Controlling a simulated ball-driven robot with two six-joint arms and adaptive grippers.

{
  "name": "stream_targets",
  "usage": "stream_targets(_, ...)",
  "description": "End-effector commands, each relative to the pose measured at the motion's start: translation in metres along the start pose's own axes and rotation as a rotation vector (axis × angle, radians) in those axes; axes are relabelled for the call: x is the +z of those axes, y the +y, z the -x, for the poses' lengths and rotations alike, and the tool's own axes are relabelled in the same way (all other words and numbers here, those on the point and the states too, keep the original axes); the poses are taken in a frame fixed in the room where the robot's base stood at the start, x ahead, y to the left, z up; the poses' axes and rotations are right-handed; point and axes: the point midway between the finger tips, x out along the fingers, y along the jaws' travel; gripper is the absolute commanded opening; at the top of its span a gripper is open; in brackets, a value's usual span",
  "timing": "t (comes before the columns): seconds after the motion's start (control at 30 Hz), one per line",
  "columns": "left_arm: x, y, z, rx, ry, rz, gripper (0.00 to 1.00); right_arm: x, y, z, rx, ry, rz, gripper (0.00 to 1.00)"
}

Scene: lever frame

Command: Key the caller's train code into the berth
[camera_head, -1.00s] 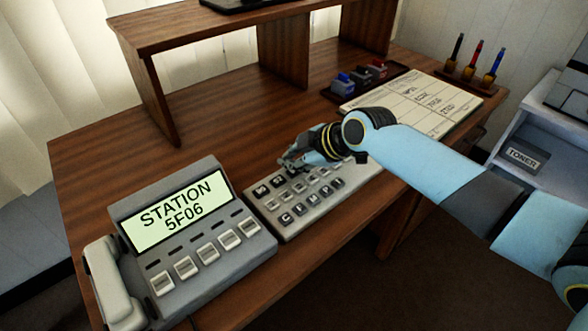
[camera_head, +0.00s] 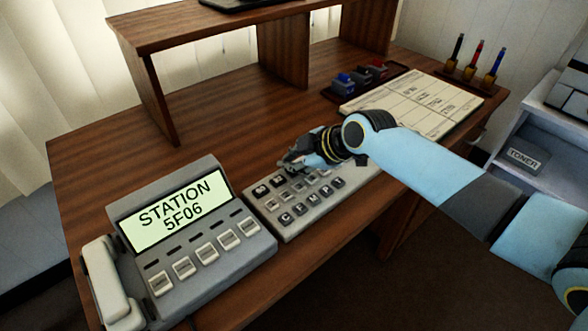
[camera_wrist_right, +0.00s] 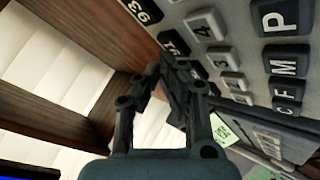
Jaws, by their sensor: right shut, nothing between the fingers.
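The grey telephone (camera_head: 205,260) stands at the desk's left front, and its lit green screen (camera_head: 177,213) reads "STATION 5F06". My right gripper (camera_head: 285,165) is shut and empty over the keypad's back-left part, hiding some keys. In the right wrist view my gripper (camera_wrist_right: 172,75) points down beside the keys, near one marked 4 (camera_wrist_right: 204,26); the P key (camera_wrist_right: 280,17) is nearby. I cannot tell whether the fingertips touch a key. My left gripper is not in view.
A wooden shelf (camera_head: 220,25) stands along the desk's back. A paper chart (camera_head: 425,102), a tray of colored stamps (camera_head: 362,78) and a pen stand (camera_head: 472,72) lie right of it.

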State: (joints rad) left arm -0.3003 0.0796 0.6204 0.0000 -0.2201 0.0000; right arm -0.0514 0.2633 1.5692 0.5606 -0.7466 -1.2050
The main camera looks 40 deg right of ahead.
Motion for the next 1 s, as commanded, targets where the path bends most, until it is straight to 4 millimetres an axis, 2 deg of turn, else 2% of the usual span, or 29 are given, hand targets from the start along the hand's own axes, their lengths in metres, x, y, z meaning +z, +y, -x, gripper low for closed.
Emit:
stream_targets(0.6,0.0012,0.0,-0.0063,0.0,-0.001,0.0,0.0,0.0038,-0.0039,-0.0053,0.0,0.0,0.0,0.0)
stream_targets(1.0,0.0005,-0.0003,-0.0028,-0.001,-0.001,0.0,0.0,0.002,-0.002,-0.0026,0.0,0.0,0.0,0.0)
